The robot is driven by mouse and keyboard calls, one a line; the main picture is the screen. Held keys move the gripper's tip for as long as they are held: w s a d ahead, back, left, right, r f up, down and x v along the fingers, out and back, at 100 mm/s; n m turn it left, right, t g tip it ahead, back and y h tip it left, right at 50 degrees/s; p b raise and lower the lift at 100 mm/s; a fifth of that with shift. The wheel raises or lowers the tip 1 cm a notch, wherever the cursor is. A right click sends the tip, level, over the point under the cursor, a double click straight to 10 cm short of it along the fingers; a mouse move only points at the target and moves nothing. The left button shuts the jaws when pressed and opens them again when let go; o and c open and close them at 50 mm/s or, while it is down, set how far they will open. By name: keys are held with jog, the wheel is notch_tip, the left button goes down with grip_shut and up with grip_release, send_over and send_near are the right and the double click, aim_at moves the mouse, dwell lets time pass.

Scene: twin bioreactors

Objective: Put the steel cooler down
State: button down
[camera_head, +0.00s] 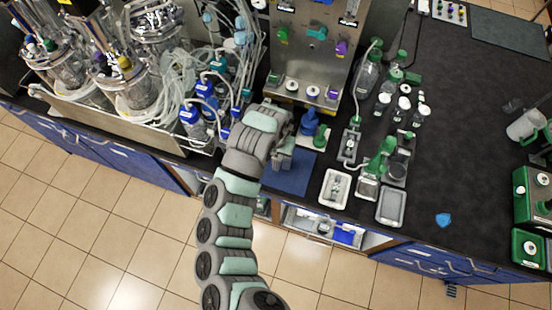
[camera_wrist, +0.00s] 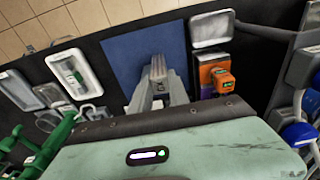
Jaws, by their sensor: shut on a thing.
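My gripper (camera_head: 283,152) reaches over the bench from the front, above the blue mat (camera_head: 287,181). In the wrist view my gripper (camera_wrist: 158,77) points at the blue mat (camera_wrist: 122,52), its fingers close together. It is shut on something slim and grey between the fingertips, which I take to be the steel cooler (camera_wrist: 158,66). The fingers hide most of it. I cannot tell whether its lower end touches the mat or hangs just above it.
A white tray with a small fitting (camera_head: 335,188) lies right of the mat; an empty grey tray (camera_head: 390,207) is farther right. Bottles (camera_head: 368,75) stand behind them. Tubing and glass vessels (camera_head: 130,85) crowd the left. An orange box (camera_wrist: 214,74) shows in the wrist view.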

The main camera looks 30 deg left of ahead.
aim_at(276, 161)
jog(key=shift+f, duration=1.9)
jog(key=shift+f, duration=0.15)
jog(key=c, duration=1.3)
grip_release()
jog(key=shift+o, duration=0.2)
